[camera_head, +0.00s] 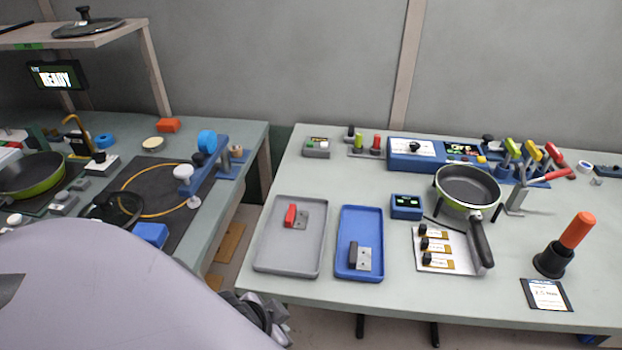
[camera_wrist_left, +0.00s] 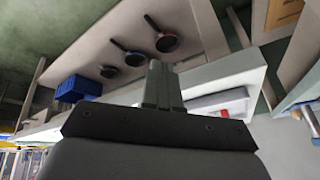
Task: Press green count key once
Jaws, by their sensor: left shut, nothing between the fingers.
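A small grey box (camera_head: 316,151) with a dark display on top stands at the back left of the right table in the head view. It has a green key (camera_head: 309,146) at left and a pale key at right. My left gripper (camera_head: 268,318) is partly hidden behind my large grey arm link, low by the table's front left corner. It is well in front of the grey box and apart from it. In the left wrist view its fingers (camera_wrist_left: 162,84) are together and empty. My right gripper is not in view.
A grey tray (camera_head: 258,262) and a blue tray (camera_head: 344,272) lie between the front edge and the grey box. Behind stand red and green handles (camera_head: 376,144) and a blue console (camera_head: 398,161). A green pan (camera_head: 467,184) is at right. A gap separates the two tables.

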